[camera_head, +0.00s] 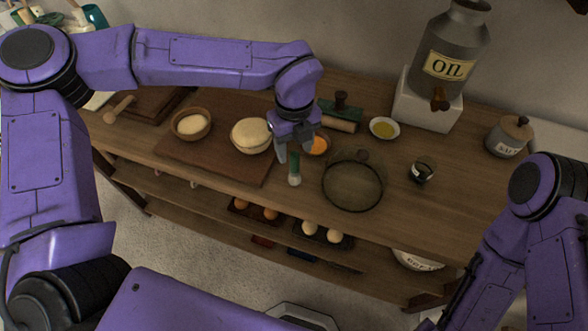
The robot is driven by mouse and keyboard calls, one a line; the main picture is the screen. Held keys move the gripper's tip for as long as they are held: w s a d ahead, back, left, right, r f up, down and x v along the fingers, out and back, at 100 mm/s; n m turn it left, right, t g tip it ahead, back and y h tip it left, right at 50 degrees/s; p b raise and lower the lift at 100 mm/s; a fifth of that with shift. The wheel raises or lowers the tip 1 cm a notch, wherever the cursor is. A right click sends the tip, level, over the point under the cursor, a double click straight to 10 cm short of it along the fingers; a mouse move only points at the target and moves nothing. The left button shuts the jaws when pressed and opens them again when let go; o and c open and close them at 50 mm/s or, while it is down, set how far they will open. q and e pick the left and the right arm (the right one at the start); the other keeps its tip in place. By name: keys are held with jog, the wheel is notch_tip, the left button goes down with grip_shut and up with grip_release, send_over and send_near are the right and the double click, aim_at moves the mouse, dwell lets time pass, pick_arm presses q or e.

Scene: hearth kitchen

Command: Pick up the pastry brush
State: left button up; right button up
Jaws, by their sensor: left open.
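The pastry brush (294,172), with a green handle and pale bristles, lies on the wooden table near its front edge, its bristles toward me. My left gripper (294,154) is over the handle end, pointing down, with its fingers apart on either side of the handle. I cannot tell whether the fingers touch the brush. The far end of the handle is hidden by the gripper. My right arm shows at the lower right, but its gripper is not in view.
A round dark glass dish (353,183) is close on the right. A small orange bowl (318,145) sits just behind the gripper. Dough (251,135) lies on a board (222,164) at the left. An oil can (452,50) stands at the back. The table's right front is clear.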

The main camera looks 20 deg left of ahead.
aim_at(295, 162)
pick_arm(q)
jog(key=f, duration=0.2)
jog(key=f+p, duration=0.2)
jog(key=f, duration=0.1)
jog(key=shift+w+f, duration=0.25)
jog(key=shift+f, duration=0.05)
jog(key=shift+s+f, duration=0.1)
jog(key=shift+f, duration=0.15)
jog(key=shift+s, duration=0.1)
grip_shut()
